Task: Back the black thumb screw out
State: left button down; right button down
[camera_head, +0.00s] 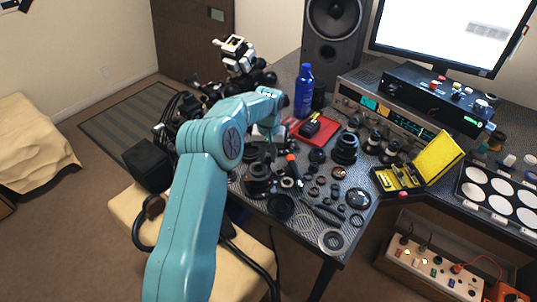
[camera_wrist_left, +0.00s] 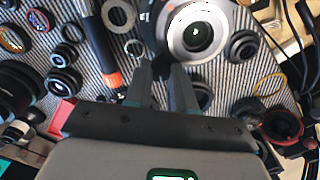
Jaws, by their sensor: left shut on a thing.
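My left gripper (camera_wrist_left: 161,68) comes in from the bottom of the wrist view, its two dark fingers close together beside a lens with a silver ring (camera_wrist_left: 193,34). Between the fingertips is a small dark piece, which I take for the black thumb screw (camera_wrist_left: 160,66); it is mostly covered by the fingers. The gripper is shut on it. In the head view my left gripper (camera_head: 270,132) points down at the back left of the bench, and the screw cannot be made out there. My right gripper is in neither view.
An orange-handled screwdriver (camera_wrist_left: 108,78) lies left of the fingers. Several lens parts and rings crowd the grey mat. In the head view a red tray (camera_head: 322,135), a blue bottle (camera_head: 304,92) and a yellow case (camera_head: 438,157) stand on the bench.

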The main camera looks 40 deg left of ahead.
aim_at(268, 158)
pick_arm(q)
jog(key=c, duration=0.9)
grip_release()
jog(key=shift+c, duration=0.2)
notch_tip(268, 158, up, 16)
jog(key=p, duration=0.2)
jog(key=shift+r, duration=0.15)
